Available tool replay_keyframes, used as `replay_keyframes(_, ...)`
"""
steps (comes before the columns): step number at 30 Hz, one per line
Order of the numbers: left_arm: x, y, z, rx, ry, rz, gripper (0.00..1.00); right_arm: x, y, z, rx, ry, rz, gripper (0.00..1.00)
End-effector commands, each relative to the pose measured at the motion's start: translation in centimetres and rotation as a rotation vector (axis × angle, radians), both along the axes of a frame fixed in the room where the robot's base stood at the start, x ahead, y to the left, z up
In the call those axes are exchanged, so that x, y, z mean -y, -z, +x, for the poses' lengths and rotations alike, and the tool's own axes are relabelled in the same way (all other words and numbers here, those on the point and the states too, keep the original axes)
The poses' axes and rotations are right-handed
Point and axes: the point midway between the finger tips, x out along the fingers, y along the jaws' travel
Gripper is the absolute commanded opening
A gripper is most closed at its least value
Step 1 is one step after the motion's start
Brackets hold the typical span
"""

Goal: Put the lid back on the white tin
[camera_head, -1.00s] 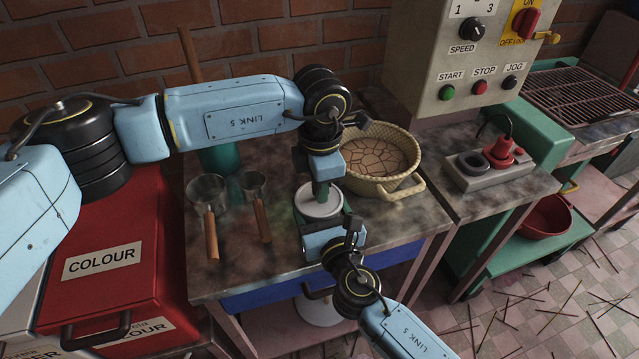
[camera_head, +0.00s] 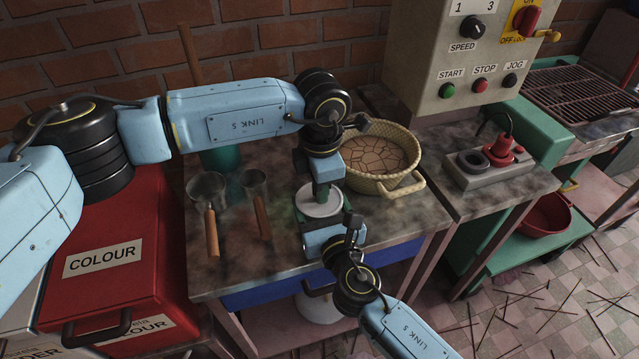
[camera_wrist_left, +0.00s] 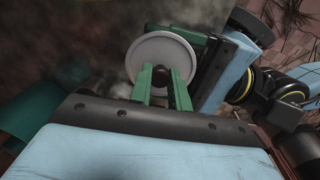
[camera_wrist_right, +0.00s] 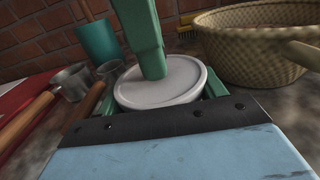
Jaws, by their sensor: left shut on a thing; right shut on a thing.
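The round white lid (camera_head: 312,210) is at the front middle of the table, below my left gripper (camera_head: 322,194). The green fingers of my left gripper are shut on the lid's dark knob, which shows in the left wrist view (camera_wrist_left: 161,80). My right gripper (camera_wrist_right: 158,98) has its green fingers on both sides of the white tin, shut on it. The lid (camera_wrist_right: 185,75) lies level over the tin in the right wrist view. The tin is mostly hidden under the lid and between the fingers, so I cannot tell whether the lid is fully seated.
A woven basket (camera_head: 405,185) stands close behind on the right. Two metal scoops with wooden handles (camera_head: 211,235) (camera_head: 262,217) lie to the left. A green pot (camera_head: 220,160) stands at the back. A red COLOUR box (camera_head: 150,215) is beside the table's left edge.

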Motion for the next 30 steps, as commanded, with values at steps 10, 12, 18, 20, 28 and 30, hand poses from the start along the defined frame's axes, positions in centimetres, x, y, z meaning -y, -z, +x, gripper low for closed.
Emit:
replay_keyframes(10, -0.2, 0.98, -0.2, -0.007, -0.001, 0.007, 0.0, -0.18, -0.1, -0.11, 0.004, -0.005, 0.0, 0.28)
replay_keyframes(12, -0.21, 0.99, -0.21, -0.007, -0.001, 0.007, 0.0, -0.19, -0.11, -0.12, 0.004, -0.005, 0.0, 0.28)
replay_keyframes(18, -0.23, 1.0, -0.2, -0.007, -0.001, 0.007, 0.26, -0.21, -0.14, -0.12, 0.005, -0.005, 0.001, 0.28)
replay_keyframes(20, -0.23, 0.99, -0.22, -0.008, -0.001, 0.008, 0.26, -0.21, -0.14, -0.11, 0.005, -0.005, 0.001, 0.28)
replay_keyframes(28, -0.2, 0.94, -0.29, -0.01, 0.0, 0.007, 0.26, -0.15, -0.15, -0.05, 0.005, -0.004, 0.002, 0.28)
replay_keyframes(30, -0.19, 0.93, -0.3, -0.01, 0.001, 0.007, 0.26, -0.15, -0.16, -0.04, 0.005, -0.003, 0.002, 0.28)
